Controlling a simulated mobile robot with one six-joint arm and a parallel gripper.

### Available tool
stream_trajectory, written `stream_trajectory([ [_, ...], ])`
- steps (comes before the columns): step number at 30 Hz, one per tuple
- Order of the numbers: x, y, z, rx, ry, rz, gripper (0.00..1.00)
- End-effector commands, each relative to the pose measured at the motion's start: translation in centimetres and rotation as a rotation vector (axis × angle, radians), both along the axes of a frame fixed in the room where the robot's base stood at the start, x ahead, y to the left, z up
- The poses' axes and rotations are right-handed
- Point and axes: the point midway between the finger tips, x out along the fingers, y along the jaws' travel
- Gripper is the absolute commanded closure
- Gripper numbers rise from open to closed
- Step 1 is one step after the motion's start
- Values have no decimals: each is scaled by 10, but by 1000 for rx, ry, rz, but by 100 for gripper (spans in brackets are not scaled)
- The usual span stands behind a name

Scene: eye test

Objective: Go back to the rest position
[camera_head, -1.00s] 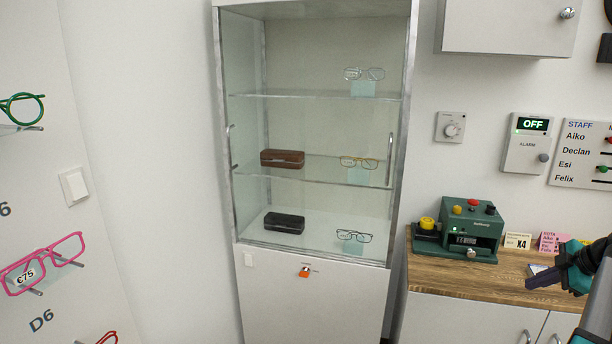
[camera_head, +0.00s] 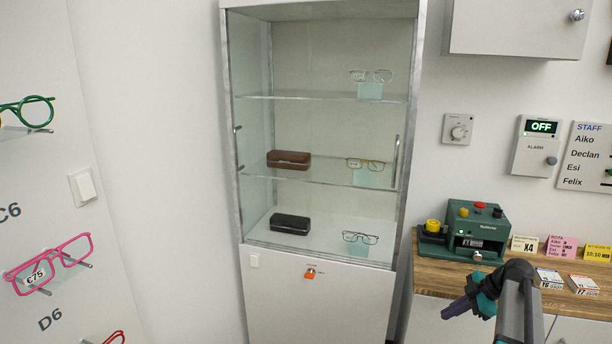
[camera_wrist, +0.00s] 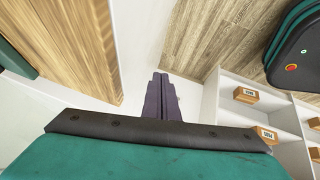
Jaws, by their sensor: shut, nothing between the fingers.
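My gripper (camera_head: 457,308) is in the lower right of the head view, in front of the wooden counter and the white cabinet doors below it. Its purple fingers point left and a little down. In the wrist view the two fingers (camera_wrist: 162,84) lie side by side, shut, with nothing between them. They are over open space above the floor, apart from the counter edge. The rest of my arm runs off the bottom right of the head view.
The wooden counter (camera_head: 440,273) holds a green machine (camera_head: 478,232) and several cards. A glass cabinet (camera_head: 318,140) with glasses and two cases stands in the middle. A display wall with pink glasses (camera_head: 48,264) is at left. The wrist view shows shelves with boxes (camera_wrist: 246,95).

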Motion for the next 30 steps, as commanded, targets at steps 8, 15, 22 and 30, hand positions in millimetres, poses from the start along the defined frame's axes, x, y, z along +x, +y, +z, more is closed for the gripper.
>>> stream_trajectory([
  [8,-7,101,-86,38,124,112,100],
  [15,-34,176,-153,54,256,155,100],
  [22,-74,240,-211,47,401,159,100],
  [30,-137,301,-271,8,585,121,100],
])
